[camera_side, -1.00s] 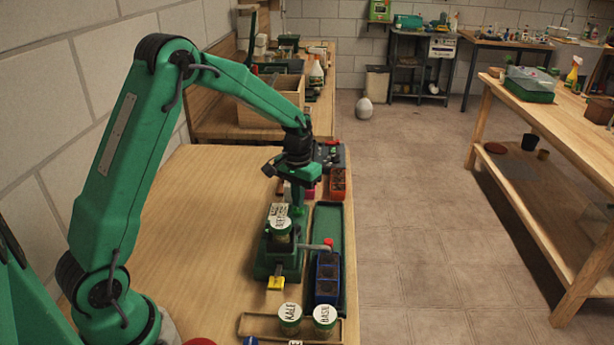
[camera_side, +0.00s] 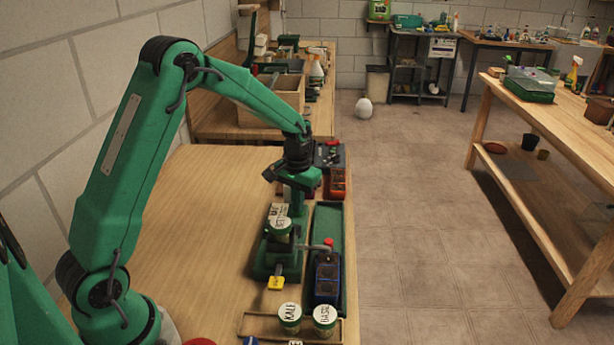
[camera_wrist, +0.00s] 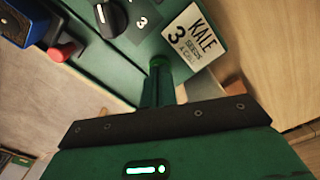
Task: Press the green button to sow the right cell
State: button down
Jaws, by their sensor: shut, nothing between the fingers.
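The green seeder (camera_side: 285,262) stands on the table with a labelled jar (camera_side: 281,227) on top. In the wrist view its panel (camera_wrist: 145,45) shows a dial (camera_wrist: 112,15), a "3" and a KALE card (camera_wrist: 194,38). A red-tipped arm (camera_side: 329,242) reaches from the seeder over a blue cell tray (camera_side: 327,277). My gripper (camera_side: 297,207) is shut and empty, pointing down at the seeder's far end. In the wrist view its narrow fingers (camera_wrist: 159,72) reach the panel's edge beside the card. I cannot clearly tell the green button from the green fingertips; contact is unclear.
A long green tray (camera_side: 330,220) lies right of the seeder, close to the table edge. KALE (camera_side: 290,316) and BASIL (camera_side: 325,318) jars stand in a wooden holder at the near end. An orange tray (camera_side: 337,182) and a dark box (camera_side: 329,153) sit beyond. The table's left side is clear.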

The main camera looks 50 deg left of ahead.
jog(key=shift+r, duration=3.75)
jog(key=s+d+r+m+t, duration=0.1)
jog(key=s+d+r+t, duration=0.3)
jog(key=s+r, duration=0.7)
jog(key=s+d+m, duration=0.1)
jog(key=s+d, duration=0.1)
jog(key=s, duration=0.5)
jog(key=s+d+m+t, duration=0.1)
jog(key=s+d, duration=0.1)
jog(key=s, duration=0.5)
jog(key=shift+d+r+t, duration=0.3)
jog(key=shift+d+r, duration=0.1)
jog(key=shift+r, duration=0.05)
